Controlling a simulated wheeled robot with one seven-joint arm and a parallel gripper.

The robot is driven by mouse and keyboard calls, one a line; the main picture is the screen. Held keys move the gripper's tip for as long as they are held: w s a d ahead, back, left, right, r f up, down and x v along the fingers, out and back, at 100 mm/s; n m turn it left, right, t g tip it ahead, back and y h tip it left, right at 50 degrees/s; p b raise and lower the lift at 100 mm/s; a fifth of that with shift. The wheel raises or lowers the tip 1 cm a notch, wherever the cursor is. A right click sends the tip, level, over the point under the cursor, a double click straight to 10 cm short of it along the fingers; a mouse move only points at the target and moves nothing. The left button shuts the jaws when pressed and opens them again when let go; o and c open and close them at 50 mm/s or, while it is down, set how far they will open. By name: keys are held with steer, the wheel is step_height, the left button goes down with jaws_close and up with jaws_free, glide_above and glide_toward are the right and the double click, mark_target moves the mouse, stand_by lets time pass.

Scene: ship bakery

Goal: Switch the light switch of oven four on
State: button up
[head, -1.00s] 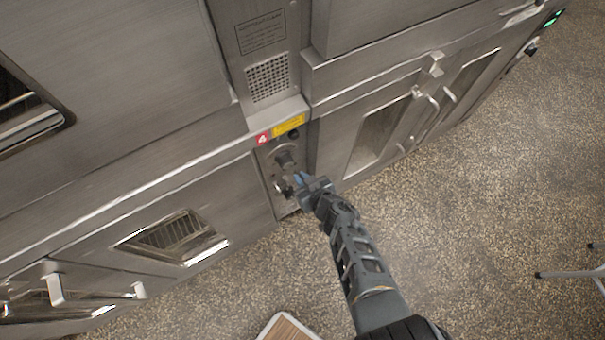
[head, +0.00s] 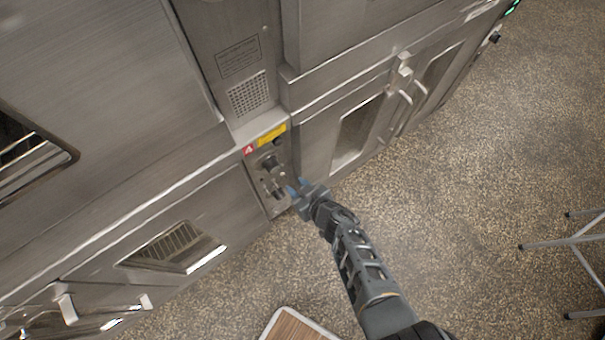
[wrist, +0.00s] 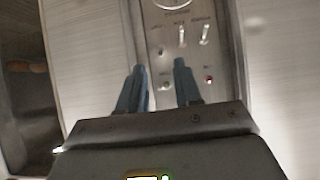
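Oven four's control panel (head: 266,186) is a narrow metal strip under a red label with a 4 (head: 248,150) and a yellow sticker. In the wrist view the panel (wrist: 172,52) shows a round dial at the top, two metal toggle switches (wrist: 182,36) side by side below it, and small lights, one of them red (wrist: 209,79). The writing is too blurred to read. My gripper (wrist: 160,75) has its two blue fingers apart with nothing between them. In the head view my gripper (head: 296,188) is at the panel's lower right; contact cannot be told.
Steel oven doors with windows (head: 360,130) and handles (head: 68,308) flank the panel. A wood-topped, pale-edged object (head: 296,326) is at the bottom edge. A metal stand (head: 580,245) is on the floor at right. Speckled floor (head: 460,190) is clear between.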

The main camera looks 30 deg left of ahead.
steer(key=v, duration=0.2)
steer(key=shift+s+d+r+b, duration=0.2)
steer(key=shift+d+b, duration=0.1)
steer(key=shift+b, duration=0.1)
stand_by(0.7)
steer(key=s+r+m+t+y, duration=0.1)
steer(key=s+r+m+t, duration=0.45)
steer(key=s+r, duration=0.45)
steer(key=s+d+r+m+t+h, duration=0.1)
steer(key=s+d+r+m+h, duration=0.1)
steer(key=s+d+r, duration=0.3)
steer(key=s+d+r+m+t+h+b, duration=0.1)
steer(key=s+d+r+h, duration=0.4)
steer(key=d+r, duration=0.9)
steer(key=s+d+r+m+t+h, duration=0.3)
steer(key=d+r, duration=0.7)
steer(key=d, duration=0.8)
steer(key=s+m+h, duration=0.1)
steer(key=s+m, duration=0.1)
steer(key=shift+s, duration=0.35)
